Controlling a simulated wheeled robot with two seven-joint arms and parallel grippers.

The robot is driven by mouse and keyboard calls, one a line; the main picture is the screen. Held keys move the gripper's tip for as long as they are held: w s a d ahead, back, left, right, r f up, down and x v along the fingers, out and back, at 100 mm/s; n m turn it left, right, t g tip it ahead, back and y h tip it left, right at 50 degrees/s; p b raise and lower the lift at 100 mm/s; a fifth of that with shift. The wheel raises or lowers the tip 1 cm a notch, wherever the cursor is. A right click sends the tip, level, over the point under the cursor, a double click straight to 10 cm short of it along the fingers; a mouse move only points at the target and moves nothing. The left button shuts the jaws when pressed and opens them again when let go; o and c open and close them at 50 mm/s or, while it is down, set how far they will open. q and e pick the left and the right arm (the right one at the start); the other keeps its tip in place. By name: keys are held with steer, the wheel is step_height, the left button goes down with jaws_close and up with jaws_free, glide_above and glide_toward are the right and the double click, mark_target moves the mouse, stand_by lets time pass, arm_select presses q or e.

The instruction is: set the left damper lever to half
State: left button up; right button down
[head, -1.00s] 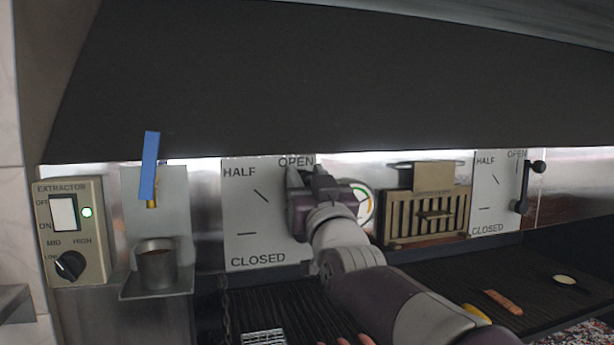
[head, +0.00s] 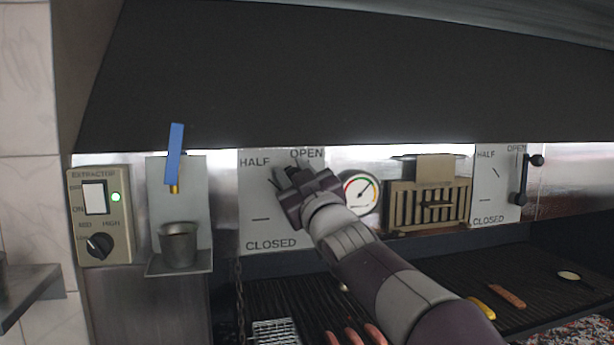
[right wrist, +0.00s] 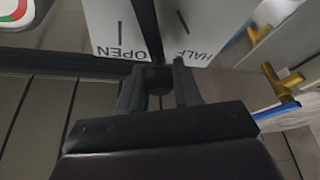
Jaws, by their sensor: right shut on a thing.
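The left damper plate (head: 255,233) is white, with HALF at upper left, OPEN at upper right and CLOSED at the bottom. My right gripper (head: 282,181) is in front of it, near the HALF mark and below the OPEN label. In the right wrist view, the right gripper (right wrist: 160,82) is shut on the knob of the left damper lever (right wrist: 147,28), a black bar running up out of the picture. The plate's HALF and OPEN labels show upside down there. In the head view the gripper hides most of the lever, so its exact angle is unclear. My left gripper is not in view.
The right damper lever (head: 523,180) stands at the right on its own plate. A round gauge (head: 360,190) and a slotted box (head: 428,205) lie between. A cup (head: 178,247) on a shelf and the extractor box (head: 101,215) are at left. Sausages (head: 362,337) lie on the grill below.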

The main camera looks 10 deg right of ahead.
steer(key=shift+a+f+n+g+y, duration=0.3)
steer(key=shift+a+n, duration=0.2)
steer(key=shift+n, duration=0.4)
steer(key=shift+a+f+n+g+y, duration=0.15)
steer(key=shift+a+f+n+y, duration=0.35)
steer(key=shift+n, duration=0.4)
steer(key=shift+a+f+n+g+y, duration=0.25)
steer(key=shift+a+n, duration=0.3)
steer(key=shift+n, duration=0.35)
steer(key=c, duration=0.8)
jaws_free()
steer(key=shift+f, duration=0.1)
steer(key=b+v, duration=0.4)
steer(key=v, duration=0.8)
steer(key=shift+s+b, duration=0.3)
steer(key=shift+b, duration=0.05)
